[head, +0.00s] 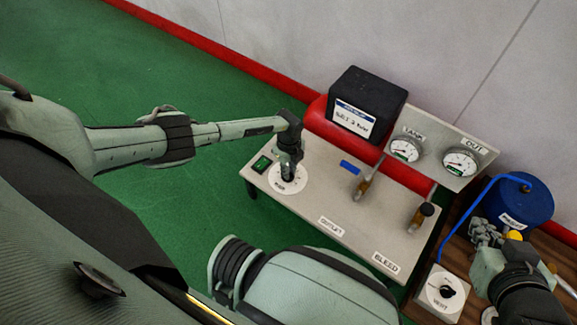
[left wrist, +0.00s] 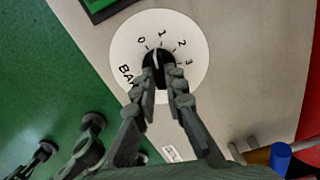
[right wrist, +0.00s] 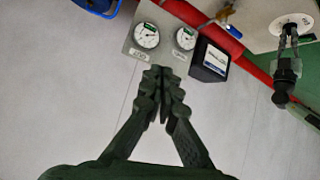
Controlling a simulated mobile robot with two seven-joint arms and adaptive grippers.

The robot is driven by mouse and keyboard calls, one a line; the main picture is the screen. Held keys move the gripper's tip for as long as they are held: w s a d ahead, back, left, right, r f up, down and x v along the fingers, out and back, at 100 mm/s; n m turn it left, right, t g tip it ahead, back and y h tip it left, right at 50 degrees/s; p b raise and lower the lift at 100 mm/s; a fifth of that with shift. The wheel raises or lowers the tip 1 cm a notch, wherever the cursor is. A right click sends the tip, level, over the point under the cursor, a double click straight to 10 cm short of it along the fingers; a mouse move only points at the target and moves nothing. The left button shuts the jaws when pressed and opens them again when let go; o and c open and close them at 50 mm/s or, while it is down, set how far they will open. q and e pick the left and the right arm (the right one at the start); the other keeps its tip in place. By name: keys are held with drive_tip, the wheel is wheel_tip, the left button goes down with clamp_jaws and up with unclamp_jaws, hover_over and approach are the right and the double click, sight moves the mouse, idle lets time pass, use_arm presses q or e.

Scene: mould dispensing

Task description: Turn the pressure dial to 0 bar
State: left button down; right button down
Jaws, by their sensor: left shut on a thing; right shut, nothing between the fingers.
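The pressure dial (head: 289,178) is a white disc with a black knob at the left end of the grey panel. In the left wrist view the dial (left wrist: 190,50) shows marks 0, 1, 2, 3 and part of "BAR". My left gripper (head: 289,176) points down over it. Its fingers (left wrist: 160,72) are shut on the black knob (left wrist: 157,58). A pale line on the knob appears to point between 0 and 1; the fingers hide part of the disc. My right gripper (head: 485,236) is shut and empty, apart from the panel, beside the blue container; its fingers show in the right wrist view (right wrist: 161,78).
The grey panel (head: 300,208) carries a green display (head: 261,164) and two brass valves, one near the BLEED label. TANK (head: 405,150) and OUT (head: 460,163) gauges stand behind. A black box (head: 378,90), red tank, blue container (head: 520,205) and VENT dial (head: 434,293) are nearby.

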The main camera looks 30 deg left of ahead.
use_arm(q)
drive_tip(key=n+p, duration=0.2)
drive_tip(key=n, duration=0.2)
drive_tip(key=shift+w, duration=0.1)
drive_tip(key=shift+n, duration=0.3)
use_arm(e)
drive_tip(key=s+d+f+g+h, duration=0.1)
drive_tip(key=s+d+f+g, duration=0.1)
drive_tip(key=s+d+g, duration=0.1)
drive_tip(key=s+d+f+m+g+h, duration=0.1)
drive_tip(key=s+d+f+g+h, duration=0.1)
drive_tip(key=s+d, duration=0.4)
drive_tip(key=shift+s+f+g, duration=0.6)
drive_tip(key=shift+s+g, duration=0.3)
drive_tip(key=shift+s, duration=0.05)
use_arm(q)
drive_tip(key=c, duration=1.6)
unclamp_jaws()
wheel_tip(320, 180, up, 12)
